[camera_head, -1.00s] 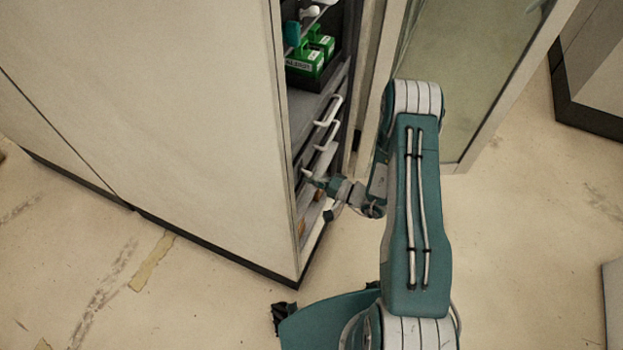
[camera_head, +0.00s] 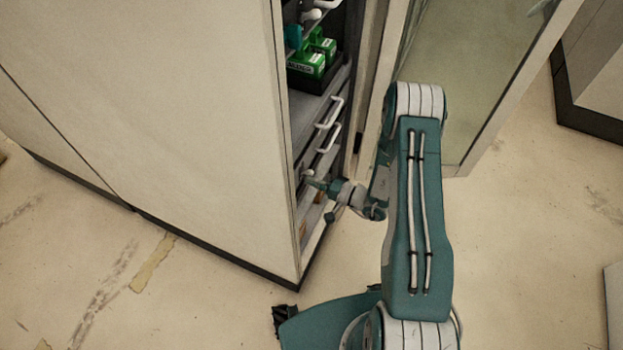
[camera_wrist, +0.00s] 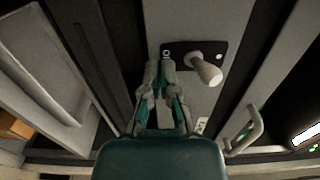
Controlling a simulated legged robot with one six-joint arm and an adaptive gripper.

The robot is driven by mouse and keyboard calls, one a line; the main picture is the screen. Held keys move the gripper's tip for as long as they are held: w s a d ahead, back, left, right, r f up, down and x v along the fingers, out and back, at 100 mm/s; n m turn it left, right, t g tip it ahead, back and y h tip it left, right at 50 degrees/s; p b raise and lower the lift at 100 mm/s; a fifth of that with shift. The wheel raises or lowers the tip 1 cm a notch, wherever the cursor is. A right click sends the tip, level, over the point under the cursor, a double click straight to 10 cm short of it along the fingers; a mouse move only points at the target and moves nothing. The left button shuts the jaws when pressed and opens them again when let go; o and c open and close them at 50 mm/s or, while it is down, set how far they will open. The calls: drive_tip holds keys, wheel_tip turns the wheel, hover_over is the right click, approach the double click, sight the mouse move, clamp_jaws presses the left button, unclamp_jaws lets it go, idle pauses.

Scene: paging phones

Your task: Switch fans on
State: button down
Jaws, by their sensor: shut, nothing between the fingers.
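A pale grey switch lever (camera_wrist: 207,70) sticks out from a black mounting plate (camera_wrist: 181,49) on a grey panel in the wrist view. In the head view, a small pale knob (camera_head: 307,173) shows low in the open cabinet, near my gripper (camera_head: 313,183). In the wrist view my gripper (camera_wrist: 161,66) is shut and empty. Its fingertips are just left of the lever, at the plate's lower left edge, with a gap to the lever. I cannot tell whether the fingertips touch the panel. No fans are recognisable.
The tall cabinet (camera_head: 190,120) stands open at its right, with a glass door (camera_head: 470,70) swung out. Green boxes (camera_head: 310,62) sit on an upper shelf. Drawer handles (camera_head: 328,113) stick out above my gripper. Another handle (camera_wrist: 244,135) is at lower right in the wrist view. The floor is clear.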

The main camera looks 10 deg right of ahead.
drive_tip(key=v, duration=0.8)
idle(0.4)
idle(0.4)
drive_tip(key=s+a+r+n+g+h, duration=0.1)
drive_tip(key=s+a+r+n+g, duration=0.1)
drive_tip(key=r+g, duration=0.3)
drive_tip(key=s+a+r+n+g+h, duration=0.1)
drive_tip(key=s+a+r+n+g, duration=0.15)
drive_tip(key=r, duration=0.55)
drive_tip(key=s+a+r+n+g, duration=0.2)
drive_tip(key=a+r+n+g, duration=0.15)
drive_tip(key=r, duration=0.25)
drive_tip(key=s+d+r+t+h, duration=0.2)
drive_tip(key=s+r+t+h, duration=0.1)
drive_tip(key=s+r+h, duration=0.3)
drive_tip(key=s+d+r+t+h, duration=0.3)
drive_tip(key=s+r+h, duration=0.3)
drive_tip(key=r, duration=0.4)
drive_tip(key=shift+s+d+r+m+h, duration=0.2)
drive_tip(key=shift+m+h, duration=0.1)
drive_tip(key=shift+m, duration=0.1)
